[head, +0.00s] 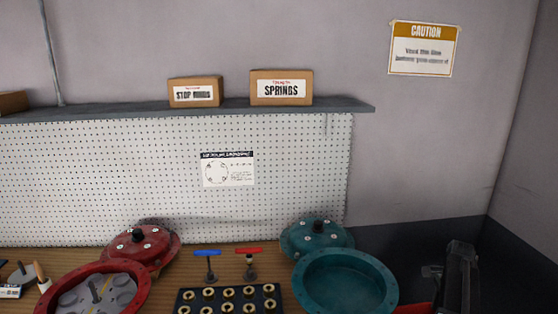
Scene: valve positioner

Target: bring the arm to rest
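A dark, jointed shape at the lower right of the head view appears to be the end of my arm with my gripper (458,274). It stands right of the teal round housing (345,283) and apart from it. Its fingers do not show clearly against the dark background, so I cannot tell whether they are open or shut. I see nothing clearly held in it.
A wooden bench holds a red housing (92,290), red lid (139,246), teal lid (317,238), blue-handled tool (208,262), red-handled tool (249,260) and black tray (264,293) of brass rings. A shelf (340,105) with boxes runs above the pegboard (300,180).

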